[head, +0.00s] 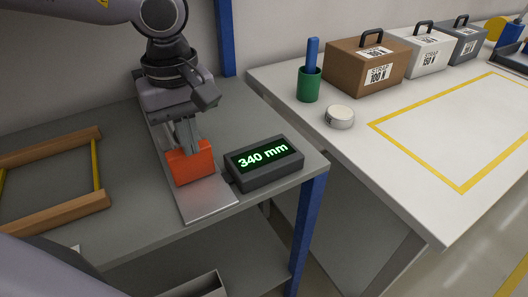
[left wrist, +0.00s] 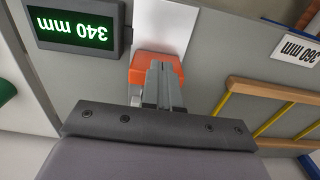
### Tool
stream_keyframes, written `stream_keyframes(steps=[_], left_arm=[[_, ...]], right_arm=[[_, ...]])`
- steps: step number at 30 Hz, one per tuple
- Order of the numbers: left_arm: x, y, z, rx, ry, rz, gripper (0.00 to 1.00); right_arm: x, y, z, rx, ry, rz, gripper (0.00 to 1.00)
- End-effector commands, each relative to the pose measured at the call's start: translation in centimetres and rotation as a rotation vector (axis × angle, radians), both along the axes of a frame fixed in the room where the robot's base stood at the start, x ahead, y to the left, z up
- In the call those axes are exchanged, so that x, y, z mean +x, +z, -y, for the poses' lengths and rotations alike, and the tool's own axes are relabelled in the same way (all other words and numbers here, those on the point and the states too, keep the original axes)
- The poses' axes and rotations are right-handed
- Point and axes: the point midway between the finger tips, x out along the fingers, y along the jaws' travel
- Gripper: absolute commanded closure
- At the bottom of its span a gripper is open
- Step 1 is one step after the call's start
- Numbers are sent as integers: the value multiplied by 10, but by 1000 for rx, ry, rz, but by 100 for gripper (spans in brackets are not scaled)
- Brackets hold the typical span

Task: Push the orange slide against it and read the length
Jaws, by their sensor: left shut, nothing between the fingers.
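The orange slide (head: 190,163) sits on a metal rail (head: 208,202) on the grey bench. In the left wrist view the orange slide (left wrist: 156,66) shows around the fingertips. My left gripper (head: 187,143) is shut, with its fingertips at the slide; whether they touch it I cannot tell. The display (head: 265,162) to the right of the rail reads 340 mm; it shows upside down in the left wrist view (left wrist: 77,26). My arm hides the far part of the rail and whatever is there. My right gripper is not in view.
A wooden frame with yellow bars (head: 52,208) lies at the left on the bench. A white table (head: 330,150) at the right holds a green cup (head: 309,85), a round tape (head: 339,117), several STRAP boxes (head: 367,66) and a yellow-outlined clear area. A label (left wrist: 296,50) reads 360 mm.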

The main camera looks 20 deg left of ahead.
Motion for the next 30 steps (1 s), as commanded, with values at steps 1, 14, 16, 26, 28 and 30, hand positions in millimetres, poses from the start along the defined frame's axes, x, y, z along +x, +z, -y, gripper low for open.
stream_keyframes(steps=[1,14,16,26,28,30], left_arm=[[1,1,0,3,1,7,100],[-7,5,8,0,0,3,100],[-6,11,8,0,0,3,100],[-7,44,8,0,1,1,100],[-7,51,8,0,0,1,100],[-7,59,8,0,0,3,100]], right_arm=[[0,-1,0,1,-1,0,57],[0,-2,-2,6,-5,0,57],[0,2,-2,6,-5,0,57],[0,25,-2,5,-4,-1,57],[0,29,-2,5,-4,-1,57],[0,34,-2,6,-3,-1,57]])
